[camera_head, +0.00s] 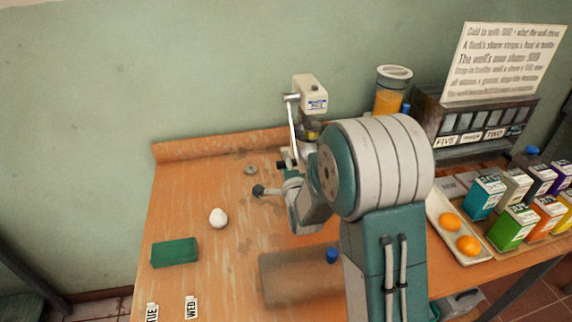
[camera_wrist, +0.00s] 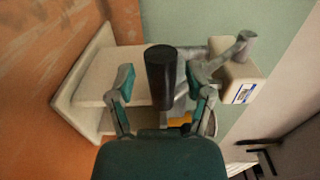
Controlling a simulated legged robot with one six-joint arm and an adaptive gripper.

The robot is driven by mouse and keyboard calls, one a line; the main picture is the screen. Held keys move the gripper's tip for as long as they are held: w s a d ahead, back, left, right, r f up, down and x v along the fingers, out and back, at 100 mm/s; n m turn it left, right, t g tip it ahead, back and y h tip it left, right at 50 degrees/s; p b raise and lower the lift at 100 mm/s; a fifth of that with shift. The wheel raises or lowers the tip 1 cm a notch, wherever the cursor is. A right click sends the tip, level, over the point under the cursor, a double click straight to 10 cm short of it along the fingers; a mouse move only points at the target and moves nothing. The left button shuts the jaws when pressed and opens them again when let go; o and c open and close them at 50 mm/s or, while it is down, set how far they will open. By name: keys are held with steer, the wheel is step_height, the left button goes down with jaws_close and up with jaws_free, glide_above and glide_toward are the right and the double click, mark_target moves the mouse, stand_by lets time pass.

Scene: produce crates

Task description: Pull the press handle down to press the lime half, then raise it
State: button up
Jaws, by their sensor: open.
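The press (camera_head: 311,92) stands upright at the back of the table, with a cream head and a grey lever running down from its pivot. In the wrist view its cream head (camera_wrist: 236,82) is at the right and its pale base at the left. The black handle grip (camera_wrist: 160,65) lies between the fingers of my open gripper (camera_wrist: 162,80). A finger is on each side of it, with visible gaps. In the head view my arm hides much of the gripper and the lower press. I cannot make out the lime half.
A white egg-like object (camera_head: 218,218) and a green block (camera_head: 174,252) lie on the left of the table. A juice jar (camera_head: 392,92) stands behind my arm. A tray (camera_head: 440,216) with oranges and several coloured cartons (camera_head: 486,195) are at the right.

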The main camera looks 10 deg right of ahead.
jaws_close()
steer(key=shift+s+r, duration=0.1)
steer(key=s+r+g, duration=0.3)
steer(key=r+g, duration=0.8)
steer(key=r, duration=1.2)
steer(key=shift+s, duration=0.15)
stand_by(0.5)
